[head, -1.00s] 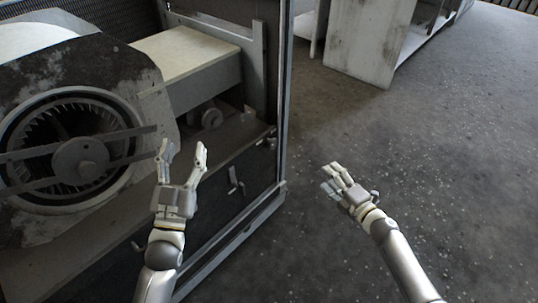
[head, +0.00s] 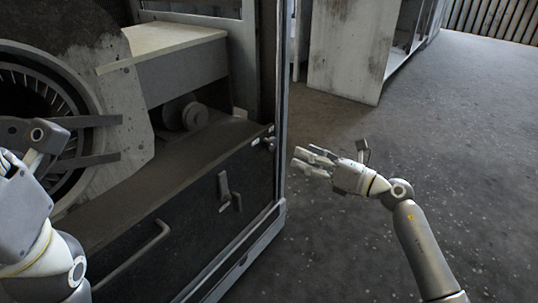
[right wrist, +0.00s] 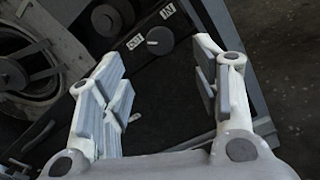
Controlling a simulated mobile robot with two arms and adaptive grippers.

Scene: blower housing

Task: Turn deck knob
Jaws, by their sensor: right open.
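The deck knob (right wrist: 160,41) is a dark round knob between two small white labels in the right wrist view. My right gripper (head: 304,161) is open and empty, to the right of the panel and apart from the knob in the head view. In the right wrist view its spread fingers (right wrist: 165,85) frame the knob, which lies beyond the tips. My left gripper (head: 25,160) is cut off by the left edge, in front of the blower; its opening is unclear.
The blower housing (head: 125,140) with a fan wheel fills the left. The panel carries a latch handle (head: 229,191) and a bar handle (head: 130,257). An upright metal frame post (head: 279,90) stands beside the knob. Grey floor (head: 420,150) on the right is open, with a worn cabinet (head: 350,50) behind.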

